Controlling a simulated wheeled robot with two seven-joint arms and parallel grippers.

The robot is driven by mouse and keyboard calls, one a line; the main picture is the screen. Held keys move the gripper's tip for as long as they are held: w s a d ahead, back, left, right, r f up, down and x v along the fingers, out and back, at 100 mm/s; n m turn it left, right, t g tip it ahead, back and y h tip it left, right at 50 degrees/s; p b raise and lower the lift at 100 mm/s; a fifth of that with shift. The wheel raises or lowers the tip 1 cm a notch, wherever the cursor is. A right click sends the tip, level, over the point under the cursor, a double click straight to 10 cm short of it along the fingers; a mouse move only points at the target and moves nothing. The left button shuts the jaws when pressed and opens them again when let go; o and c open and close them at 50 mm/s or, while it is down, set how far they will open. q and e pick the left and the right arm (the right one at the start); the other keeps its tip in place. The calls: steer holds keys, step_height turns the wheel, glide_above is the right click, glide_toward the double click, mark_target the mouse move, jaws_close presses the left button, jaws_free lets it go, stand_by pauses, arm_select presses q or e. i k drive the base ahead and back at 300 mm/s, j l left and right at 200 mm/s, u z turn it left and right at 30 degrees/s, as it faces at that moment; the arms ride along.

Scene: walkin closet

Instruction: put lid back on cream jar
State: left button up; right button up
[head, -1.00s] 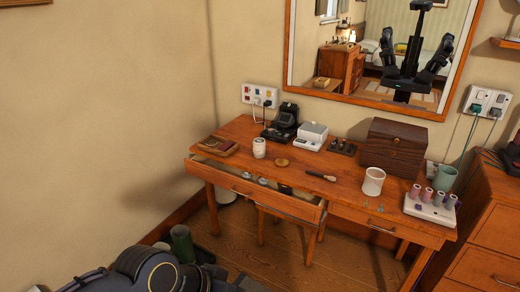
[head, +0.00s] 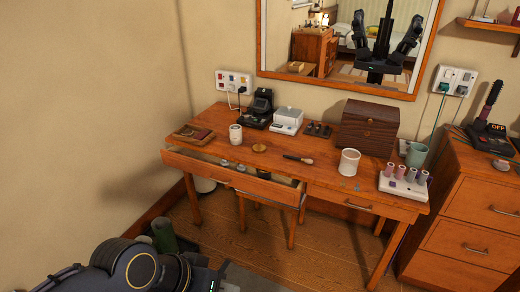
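A small white jar (head: 236,134) stands upright on the left part of the wooden table (head: 300,172); it looks like the cream jar, but its top is too small to read clearly. A flat round tan disc (head: 259,148), which may be the lid, lies on the table to the right of the jar and apart from it. Part of my dark arm shows at the bottom left, well short of the table. Neither gripper's fingers can be made out directly; the mirror shows only a small dark reflection of me.
The table's left drawer (head: 225,178) stands open toward me, with small items inside. A brush (head: 298,159), a white cup (head: 349,162), a dark wooden box (head: 368,127), and a roller stand (head: 403,187) are on the table. A dresser (head: 470,215) stands at the right.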

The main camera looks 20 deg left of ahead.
mark_target(236, 135)
steer(key=i+j, duration=0.2)
steer(key=i, duration=0.4)
steer(key=i+j+u, duration=0.1)
steer(key=i, duration=0.45)
steer(key=i+j, duration=0.2)
steer(key=i, duration=0.4)
